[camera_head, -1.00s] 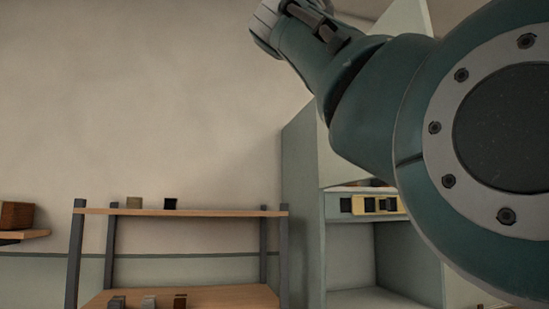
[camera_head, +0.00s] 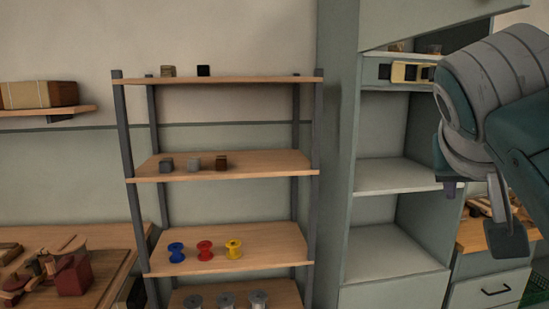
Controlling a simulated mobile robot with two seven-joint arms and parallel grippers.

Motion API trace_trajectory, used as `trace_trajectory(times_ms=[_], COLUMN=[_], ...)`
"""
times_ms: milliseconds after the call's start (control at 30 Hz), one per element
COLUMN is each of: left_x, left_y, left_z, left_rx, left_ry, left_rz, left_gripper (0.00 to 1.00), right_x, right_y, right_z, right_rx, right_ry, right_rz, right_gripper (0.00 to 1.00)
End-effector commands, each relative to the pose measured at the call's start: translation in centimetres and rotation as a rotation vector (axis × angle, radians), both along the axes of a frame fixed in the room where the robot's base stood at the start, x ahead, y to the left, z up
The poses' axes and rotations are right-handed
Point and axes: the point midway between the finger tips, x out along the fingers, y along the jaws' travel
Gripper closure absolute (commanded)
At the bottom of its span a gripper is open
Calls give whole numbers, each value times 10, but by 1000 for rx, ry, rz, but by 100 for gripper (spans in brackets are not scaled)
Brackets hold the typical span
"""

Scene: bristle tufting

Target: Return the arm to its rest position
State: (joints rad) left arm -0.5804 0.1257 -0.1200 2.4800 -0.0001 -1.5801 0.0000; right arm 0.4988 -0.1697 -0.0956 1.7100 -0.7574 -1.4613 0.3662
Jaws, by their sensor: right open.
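My right arm comes in from the right edge, teal with a grey ribbed part. My right gripper (camera_head: 479,212) hangs down at the right, in front of the grey-green cabinet (camera_head: 340,170) and a wooden worktop. Its dark fingers are apart and nothing shows between them. My left arm and left gripper are not in view.
A shelf rack (camera_head: 225,172) in the middle holds small blocks, blue, red and yellow spools (camera_head: 205,250) and grey spools. A bench (camera_head: 110,270) with a red block stands at the lower left. A wall shelf (camera_head: 60,112) is at the left. The space before the rack looks clear.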

Motion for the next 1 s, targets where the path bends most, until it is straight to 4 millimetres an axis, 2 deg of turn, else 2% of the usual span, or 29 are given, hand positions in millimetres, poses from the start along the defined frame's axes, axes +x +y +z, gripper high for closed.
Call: trace_trajectory(times_ms=[33,100,200,300,433,700,800,1000], left_x=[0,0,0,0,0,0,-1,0], left_y=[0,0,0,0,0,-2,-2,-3], left_z=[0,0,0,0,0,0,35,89], left_rx=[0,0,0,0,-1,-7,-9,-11], left_ry=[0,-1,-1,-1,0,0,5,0], left_rz=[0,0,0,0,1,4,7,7], left_gripper=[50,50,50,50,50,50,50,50], right_x=[-22,-54,-103,-150,-201,-291,-287,-287], right_y=[-2,1,8,19,34,65,65,65], right_z=[-33,-71,-113,-140,-158,-167,-130,-78], right_rx=[18,52,97,140,188,287,286,286], right_ry=[65,152,265,360,456,606,600,600], right_rz=[34,98,201,304,420,639,639,635], right_gripper=[53,53,53,53,53,53,53,53])
